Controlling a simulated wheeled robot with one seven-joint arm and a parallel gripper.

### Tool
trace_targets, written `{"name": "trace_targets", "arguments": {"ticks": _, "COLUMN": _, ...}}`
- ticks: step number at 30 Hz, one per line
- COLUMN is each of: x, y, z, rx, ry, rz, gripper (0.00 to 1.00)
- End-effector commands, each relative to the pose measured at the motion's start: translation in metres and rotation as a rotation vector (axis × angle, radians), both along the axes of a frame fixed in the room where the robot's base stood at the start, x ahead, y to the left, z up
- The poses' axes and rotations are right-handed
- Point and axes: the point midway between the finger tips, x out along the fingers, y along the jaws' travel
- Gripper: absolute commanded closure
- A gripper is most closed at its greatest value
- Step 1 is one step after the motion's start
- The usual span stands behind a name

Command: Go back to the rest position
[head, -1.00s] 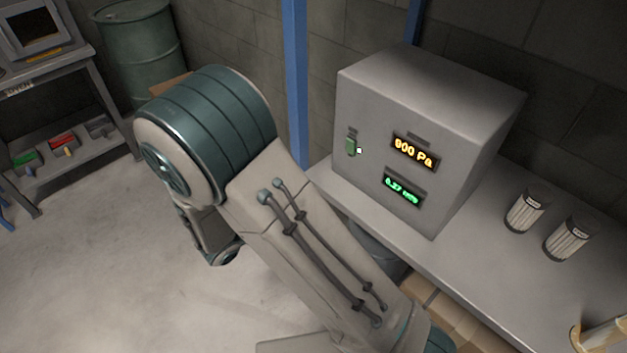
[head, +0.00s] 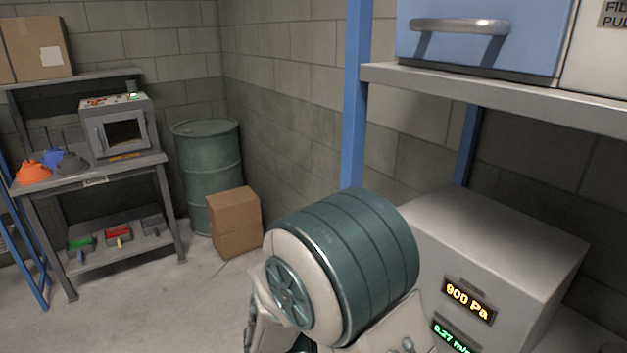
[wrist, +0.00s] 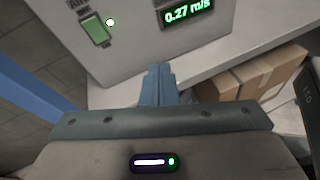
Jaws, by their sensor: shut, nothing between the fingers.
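My gripper (wrist: 158,84) shows in the wrist view with its two blue-grey fingers together and nothing between them. It points toward the front of a grey metal box (wrist: 125,30) and the shelf edge below it, apart from both as far as I can tell. In the head view my arm's teal and cream joint stands at the bottom centre, and my gripper is out of that picture. The grey box (head: 490,235) is at the lower right there, with an amber display in Pa (head: 468,298) and a green m/s display (head: 451,336). A green switch (wrist: 96,30) shows in the wrist view.
A blue post (head: 355,100) and an upper shelf (head: 500,98) with a blue drawer (head: 480,40) stand close to my arm. A cardboard box (head: 236,222), a green drum (head: 208,165) and a workbench (head: 95,175) are at the back left. The floor (head: 180,315) between is clear.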

Motion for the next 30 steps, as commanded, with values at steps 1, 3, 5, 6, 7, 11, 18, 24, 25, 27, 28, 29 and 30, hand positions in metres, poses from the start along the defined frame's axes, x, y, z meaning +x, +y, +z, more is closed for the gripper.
{"name": "trace_targets", "arguments": {"ticks": 1, "x": -0.009, "y": -0.015, "z": 0.007, "rx": 0.084, "ry": -0.031, "rz": -0.092, "gripper": 1.00}}
{"name": "trace_targets", "arguments": {"ticks": 3, "x": -0.024, "y": -0.030, "z": 0.011, "rx": 0.194, "ry": -0.067, "rz": -0.210, "gripper": 1.00}}
{"name": "trace_targets", "arguments": {"ticks": 5, "x": -0.036, "y": -0.040, "z": 0.015, "rx": 0.288, "ry": -0.106, "rz": -0.308, "gripper": 1.00}}
{"name": "trace_targets", "arguments": {"ticks": 6, "x": -0.044, "y": -0.045, "z": 0.017, "rx": 0.351, "ry": -0.134, "rz": -0.371, "gripper": 1.00}}
{"name": "trace_targets", "arguments": {"ticks": 7, "x": -0.050, "y": -0.048, "z": 0.019, "rx": 0.397, "ry": -0.155, "rz": -0.420, "gripper": 1.00}}
{"name": "trace_targets", "arguments": {"ticks": 11, "x": -0.073, "y": -0.057, "z": 0.026, "rx": 0.599, "ry": -0.262, "rz": -0.620, "gripper": 1.00}}
{"name": "trace_targets", "arguments": {"ticks": 18, "x": -0.103, "y": -0.056, "z": 0.046, "rx": 0.967, "ry": -0.510, "rz": -0.955, "gripper": 1.00}}
{"name": "trace_targets", "arguments": {"ticks": 24, "x": -0.112, "y": -0.048, "z": 0.070, "rx": 1.247, "ry": -0.738, "rz": -1.171, "gripper": 1.00}}
{"name": "trace_targets", "arguments": {"ticks": 25, "x": -0.113, "y": -0.047, "z": 0.073, "rx": 1.280, "ry": -0.768, "rz": -1.193, "gripper": 1.00}}
{"name": "trace_targets", "arguments": {"ticks": 27, "x": -0.114, "y": -0.045, "z": 0.080, "rx": 1.345, "ry": -0.827, "rz": -1.238, "gripper": 1.00}}
{"name": "trace_targets", "arguments": {"ticks": 28, "x": -0.114, "y": -0.044, "z": 0.083, "rx": 1.366, "ry": -0.846, "rz": -1.251, "gripper": 1.00}}
{"name": "trace_targets", "arguments": {"ticks": 29, "x": -0.114, "y": -0.044, "z": 0.085, "rx": 1.386, "ry": -0.863, "rz": -1.265, "gripper": 1.00}}
{"name": "trace_targets", "arguments": {"ticks": 30, "x": -0.114, "y": -0.044, "z": 0.087, "rx": 1.405, "ry": -0.881, "rz": -1.276, "gripper": 1.00}}
